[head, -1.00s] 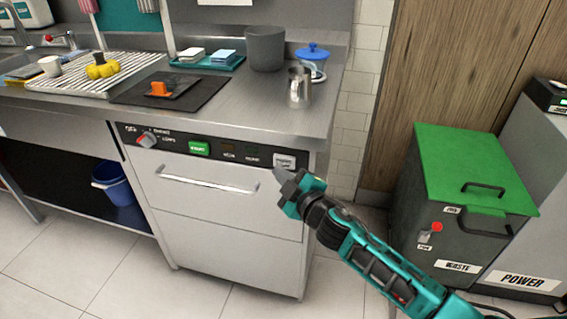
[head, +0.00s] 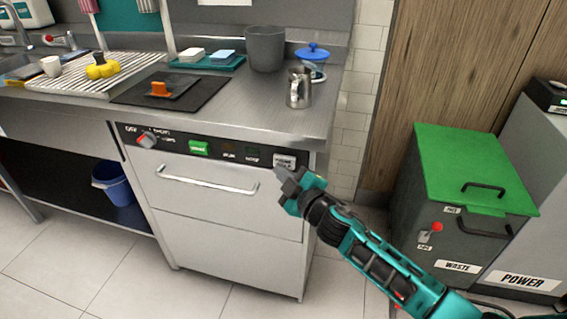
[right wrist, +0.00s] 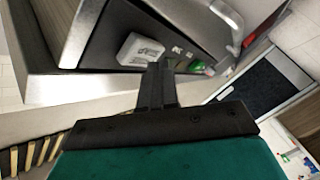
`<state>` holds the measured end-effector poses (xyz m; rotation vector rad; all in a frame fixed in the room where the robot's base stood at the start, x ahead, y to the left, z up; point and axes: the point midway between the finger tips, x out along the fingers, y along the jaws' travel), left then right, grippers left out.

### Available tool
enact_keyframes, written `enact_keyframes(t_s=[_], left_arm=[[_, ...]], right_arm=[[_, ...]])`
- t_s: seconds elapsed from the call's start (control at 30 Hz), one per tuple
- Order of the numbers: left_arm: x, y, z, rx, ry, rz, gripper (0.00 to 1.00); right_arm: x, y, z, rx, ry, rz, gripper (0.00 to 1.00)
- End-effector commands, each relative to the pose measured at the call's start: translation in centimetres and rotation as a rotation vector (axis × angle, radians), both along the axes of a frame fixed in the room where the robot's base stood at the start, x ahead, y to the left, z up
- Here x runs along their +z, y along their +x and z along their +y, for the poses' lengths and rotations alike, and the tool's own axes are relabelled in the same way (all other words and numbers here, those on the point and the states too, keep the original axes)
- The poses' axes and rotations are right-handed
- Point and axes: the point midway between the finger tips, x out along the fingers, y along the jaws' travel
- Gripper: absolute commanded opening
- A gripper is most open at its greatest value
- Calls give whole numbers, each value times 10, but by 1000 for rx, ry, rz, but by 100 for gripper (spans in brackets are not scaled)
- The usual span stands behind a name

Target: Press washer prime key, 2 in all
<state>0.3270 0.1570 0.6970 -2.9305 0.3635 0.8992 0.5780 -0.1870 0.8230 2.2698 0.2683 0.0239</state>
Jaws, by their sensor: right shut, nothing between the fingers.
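The washer (head: 215,205) is a steel front-loading unit under the counter, with a black control strip along its top. The prime key (head: 285,161) is a pale square key with dark lettering at the right end of that strip. It also shows in the right wrist view (right wrist: 139,48), just beyond the fingers. My right gripper (head: 279,172) is shut and empty, its fingertips at the lower edge of the key in the head view. In the right wrist view the shut fingertips (right wrist: 158,68) are beside the key; contact cannot be told. My left gripper is not in view.
A green key (head: 199,148) and a red-marked knob (head: 146,141) are on the same strip. The door handle (head: 207,180) sticks out below. A metal pitcher (head: 299,88) stands on the counter above. A green-lidded waste bin (head: 462,200) is at the right.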

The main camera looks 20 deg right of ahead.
Motion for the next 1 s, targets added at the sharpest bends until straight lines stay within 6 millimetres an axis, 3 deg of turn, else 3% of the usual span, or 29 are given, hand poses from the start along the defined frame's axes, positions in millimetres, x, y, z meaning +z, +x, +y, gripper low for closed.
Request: enact_keyframes(t_s=[1.0], left_arm=[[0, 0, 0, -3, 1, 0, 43]], right_arm=[[0, 7, -5, 1, -2, -1, 0]])
